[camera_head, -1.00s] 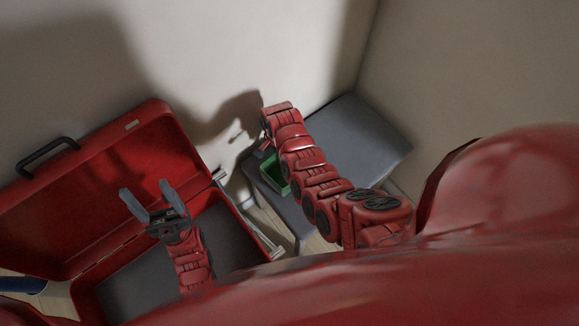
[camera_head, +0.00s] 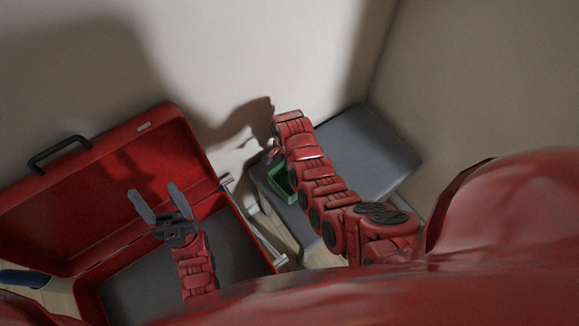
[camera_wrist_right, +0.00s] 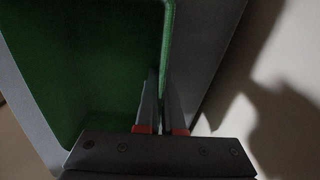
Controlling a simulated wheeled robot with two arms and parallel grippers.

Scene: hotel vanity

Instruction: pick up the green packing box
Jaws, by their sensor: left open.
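The green packing box (camera_head: 282,184) sits on the grey bench, partly hidden behind my right arm in the head view. In the right wrist view the green box (camera_wrist_right: 95,65) fills the left side, seen from above into its inside. My right gripper (camera_wrist_right: 162,72) has its two fingers close together, one on each side of the box's thin side wall, and looks shut on that wall. In the head view the right fingers are mostly hidden by the arm. My left gripper (camera_head: 151,190) is open and empty above the open red suitcase, away from the box.
The red suitcase (camera_head: 190,143) lies open at the left, its lid leaning toward the wall. The grey bench (camera_head: 365,150) stands against the walls in the corner and its right part is bare. A metal rack frame (camera_head: 258,232) shows between suitcase and bench.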

